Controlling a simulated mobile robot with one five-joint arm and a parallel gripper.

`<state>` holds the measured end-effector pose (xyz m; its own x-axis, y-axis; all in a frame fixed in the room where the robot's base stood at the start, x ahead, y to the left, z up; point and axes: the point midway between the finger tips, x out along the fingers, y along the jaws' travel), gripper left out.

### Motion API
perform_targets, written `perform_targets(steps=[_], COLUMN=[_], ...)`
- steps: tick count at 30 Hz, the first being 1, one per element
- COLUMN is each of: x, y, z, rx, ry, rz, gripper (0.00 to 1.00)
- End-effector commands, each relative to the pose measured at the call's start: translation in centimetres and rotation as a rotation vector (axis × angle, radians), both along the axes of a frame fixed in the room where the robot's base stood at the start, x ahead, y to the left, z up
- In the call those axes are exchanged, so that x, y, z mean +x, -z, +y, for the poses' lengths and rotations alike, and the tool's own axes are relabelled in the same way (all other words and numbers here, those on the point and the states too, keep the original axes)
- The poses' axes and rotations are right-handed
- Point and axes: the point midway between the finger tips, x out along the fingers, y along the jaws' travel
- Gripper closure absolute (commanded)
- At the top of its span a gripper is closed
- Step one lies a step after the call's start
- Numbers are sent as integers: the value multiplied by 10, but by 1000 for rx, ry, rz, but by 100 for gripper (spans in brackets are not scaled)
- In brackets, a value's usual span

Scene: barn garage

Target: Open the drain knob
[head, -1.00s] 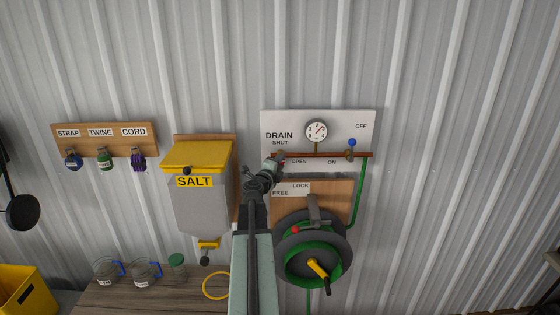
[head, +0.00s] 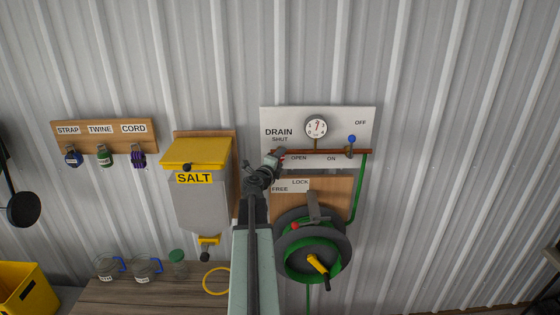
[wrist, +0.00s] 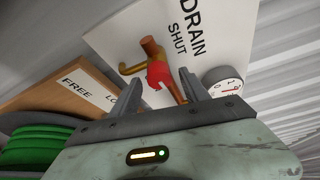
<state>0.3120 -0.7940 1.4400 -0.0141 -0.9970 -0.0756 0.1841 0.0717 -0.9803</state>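The drain knob (wrist: 158,74) is red, on a brass fitting (wrist: 150,48) below the words DRAIN SHUT on a white panel (wrist: 115,35). In the head view the white panel (head: 350,118) hangs on the wall, and my gripper (head: 281,155) is at its lower left, over the drain valve and hiding much of it. In the wrist view my gripper (wrist: 163,92) is open, with one finger on each side of the red knob and visible gaps beside it. Contact with the knob cannot be told.
A gauge (head: 316,127) and a blue-knobbed valve (head: 351,140) sit right of the drain on a brown pipe (head: 325,152). A hose reel (head: 313,246) with a lock board (head: 335,190) hangs below. The salt box (head: 201,195) is left of my arm.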

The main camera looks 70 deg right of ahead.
Motion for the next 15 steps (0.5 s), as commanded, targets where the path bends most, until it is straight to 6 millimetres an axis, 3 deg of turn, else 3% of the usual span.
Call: perform_targets(steps=[7,15], x=[0,-1], y=[-1,-5], z=[13,66], rx=[0,0], ry=[-1,-1], rz=[0,1], gripper=[47,47])
